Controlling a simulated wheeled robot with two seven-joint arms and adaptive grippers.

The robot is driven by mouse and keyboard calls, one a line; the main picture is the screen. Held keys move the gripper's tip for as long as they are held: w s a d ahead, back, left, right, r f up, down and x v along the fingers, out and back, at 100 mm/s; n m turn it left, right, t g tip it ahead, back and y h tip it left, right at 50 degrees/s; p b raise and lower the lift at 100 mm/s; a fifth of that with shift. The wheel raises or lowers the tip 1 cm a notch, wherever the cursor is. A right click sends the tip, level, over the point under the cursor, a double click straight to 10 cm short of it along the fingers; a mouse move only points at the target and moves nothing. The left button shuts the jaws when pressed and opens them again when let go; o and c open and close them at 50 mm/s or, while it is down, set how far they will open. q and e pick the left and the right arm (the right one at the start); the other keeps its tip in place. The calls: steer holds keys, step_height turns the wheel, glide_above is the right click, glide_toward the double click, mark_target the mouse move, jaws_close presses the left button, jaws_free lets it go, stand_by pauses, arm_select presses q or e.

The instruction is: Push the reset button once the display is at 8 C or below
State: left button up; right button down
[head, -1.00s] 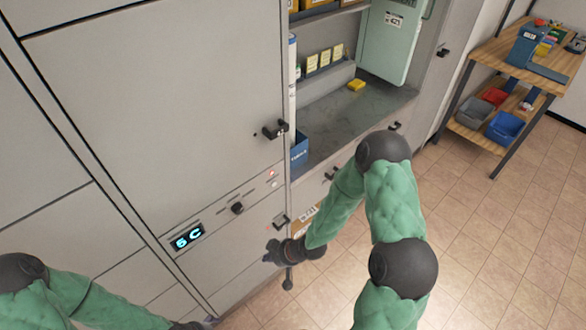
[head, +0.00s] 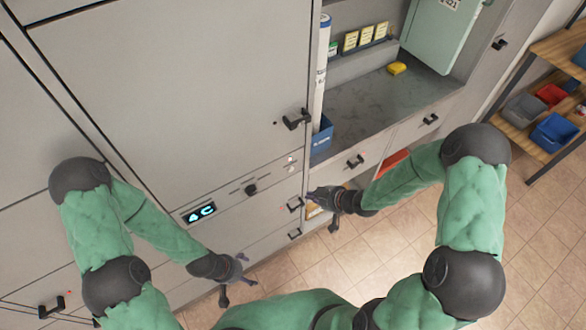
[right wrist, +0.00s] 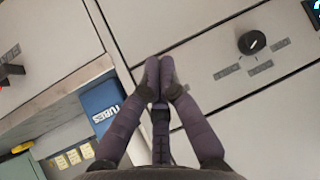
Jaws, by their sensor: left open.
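The display (head: 199,211) on the grey cabinet panel shows cyan characters that look like 4 C. A black knob (head: 250,190) sits to its right and also shows in the right wrist view (right wrist: 252,42). Two small round pale controls (head: 291,163) lie further right; I cannot tell which is the reset button. My right gripper (head: 318,200) is in front of the cabinet, below and right of these controls, its fingertips together in the right wrist view (right wrist: 160,70). My left gripper (head: 240,274) is open and empty, low in front of the cabinet.
A black door handle (head: 296,119) juts out above the controls. A blue box (head: 322,136) stands on the grey counter (head: 370,110) to the right. Tiled floor (head: 400,255) is open below.

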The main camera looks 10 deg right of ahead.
mark_target(290, 169)
steer(key=shift+w, duration=0.1)
steer(key=w+a, duration=0.3)
steer(key=w, duration=0.5)
steer(key=shift+w, duration=0.25)
stand_by(1.4)
steer(key=shift+w+a, duration=0.15)
steer(key=shift+w, duration=0.05)
steer(key=shift+w+a, duration=0.1)
steer(key=shift+w, duration=0.25)
stand_by(0.8)
steer(key=shift+s, duration=0.15)
steer(key=shift+s+d, duration=0.25)
steer(key=shift+s, duration=0.35)
